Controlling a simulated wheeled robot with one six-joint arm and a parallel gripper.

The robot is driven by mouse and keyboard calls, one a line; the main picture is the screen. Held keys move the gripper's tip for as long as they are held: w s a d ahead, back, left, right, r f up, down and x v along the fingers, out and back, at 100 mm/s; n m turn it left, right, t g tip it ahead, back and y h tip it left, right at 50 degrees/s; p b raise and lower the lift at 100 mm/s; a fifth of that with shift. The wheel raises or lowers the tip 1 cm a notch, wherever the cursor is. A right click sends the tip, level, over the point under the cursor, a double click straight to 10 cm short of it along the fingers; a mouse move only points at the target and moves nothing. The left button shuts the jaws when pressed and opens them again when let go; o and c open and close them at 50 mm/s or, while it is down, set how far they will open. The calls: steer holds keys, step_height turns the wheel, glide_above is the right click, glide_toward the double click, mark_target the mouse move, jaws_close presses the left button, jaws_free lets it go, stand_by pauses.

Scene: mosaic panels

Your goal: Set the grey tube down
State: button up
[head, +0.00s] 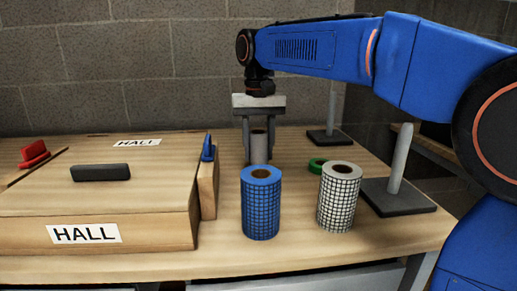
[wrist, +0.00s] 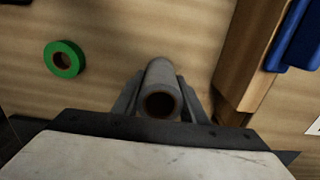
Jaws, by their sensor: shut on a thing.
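The grey tube (head: 259,148) is upright between the fingers of my gripper (head: 259,140), behind the blue mesh roll in the head view. In the wrist view, the grey tube (wrist: 161,88) shows its dark open end, with the fingers of my gripper (wrist: 162,98) closed on its two sides. The lower end of the tube is partly hidden by the blue roll, so I cannot tell whether it touches the wooden table (head: 285,225).
A blue mesh roll (head: 261,208) and a white mesh roll (head: 338,203) stand in front. A green tape ring (head: 317,165) lies behind the white roll. Two grey posts on dark bases (head: 398,196) (head: 330,138) stand right. A wooden box labelled HALL (head: 120,230) fills the left.

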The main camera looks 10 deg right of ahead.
steer(key=o, duration=1.1)
steer(key=shift+f, duration=0.1)
steer(key=shift+c, duration=0.2)
step_height(320, 180, up, 12)
steer(key=shift+s, duration=0.1)
